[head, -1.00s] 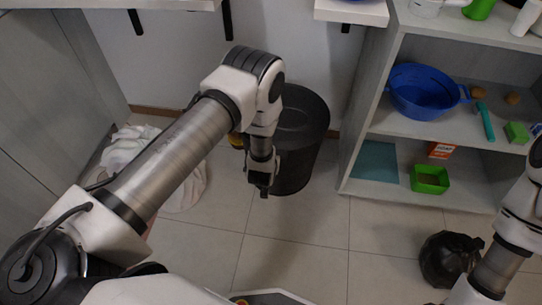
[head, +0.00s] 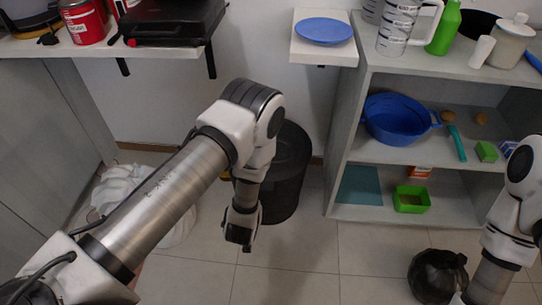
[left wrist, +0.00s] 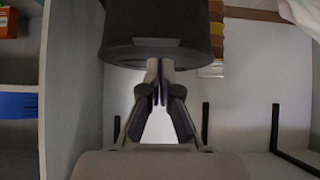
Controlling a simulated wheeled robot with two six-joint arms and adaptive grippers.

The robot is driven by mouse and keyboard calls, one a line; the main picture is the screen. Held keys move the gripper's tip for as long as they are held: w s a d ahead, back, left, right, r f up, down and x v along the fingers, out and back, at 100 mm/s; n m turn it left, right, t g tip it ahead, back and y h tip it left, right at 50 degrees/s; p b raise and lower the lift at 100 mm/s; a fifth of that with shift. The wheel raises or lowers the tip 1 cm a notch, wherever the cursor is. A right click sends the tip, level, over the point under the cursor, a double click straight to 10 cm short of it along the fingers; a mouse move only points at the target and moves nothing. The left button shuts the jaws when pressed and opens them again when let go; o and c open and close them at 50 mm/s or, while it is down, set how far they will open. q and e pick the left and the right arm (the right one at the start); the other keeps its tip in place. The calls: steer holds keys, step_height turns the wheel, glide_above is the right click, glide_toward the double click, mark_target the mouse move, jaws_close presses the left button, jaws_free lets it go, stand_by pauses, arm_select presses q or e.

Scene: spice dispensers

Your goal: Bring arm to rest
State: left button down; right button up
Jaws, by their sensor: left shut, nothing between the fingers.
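My left arm comes in from the left in the head view and bends down at its wrist. Its gripper (head: 238,242) hangs above the floor, in front of the black bin (head: 288,180). In the left wrist view the left gripper's fingers (left wrist: 159,68) are together with nothing between them. The dark bin (left wrist: 160,25) shows behind the fingertips there; I cannot tell the exact gap. Part of my right arm shows at the right edge of the head view, but its gripper is out of view.
A grey shelf unit (head: 343,150) on the right holds a blue colander (head: 396,122) and a green box (head: 411,199). A black bag (head: 437,274) lies on the floor near my right arm. White cloth (head: 120,183) lies at left. The middle floor is clear.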

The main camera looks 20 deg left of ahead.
arm_select(q)
steer(key=s+a+r+m+g+h+p, duration=0.2)
steer(key=s+g, duration=0.7)
steer(key=s, duration=1.7)
step_height(320, 180, up, 15)
steer(key=p, duration=1.4)
steer(key=shift+w+r+m+p, duration=0.2)
steer(key=shift+m+p, duration=0.1)
steer(key=shift+p, duration=0.05)
steer(key=shift+d, duration=0.1)
